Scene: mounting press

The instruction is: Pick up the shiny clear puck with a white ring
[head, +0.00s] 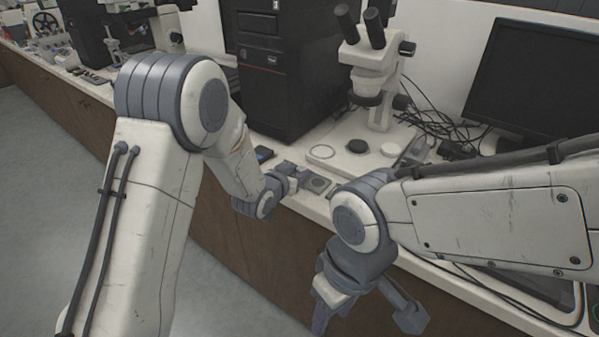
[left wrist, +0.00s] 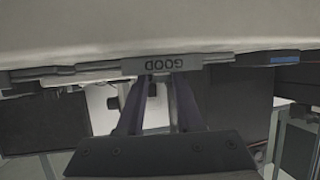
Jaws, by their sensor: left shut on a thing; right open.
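My left gripper (head: 293,174) is at the bench's front edge, beside a grey block with a round recess (head: 318,183). In the left wrist view its two fingers (left wrist: 158,100) reach in under a ledge marked "GOOD" (left wrist: 150,66), shown upside down. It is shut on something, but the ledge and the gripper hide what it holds. I cannot make out the clear puck with a white ring in either view. My right gripper (head: 365,308) is open and empty, hanging low in front of the bench.
A black computer tower (head: 285,70) stands behind my left gripper. Cables (head: 440,130) and a monitor (head: 535,80) are at right.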

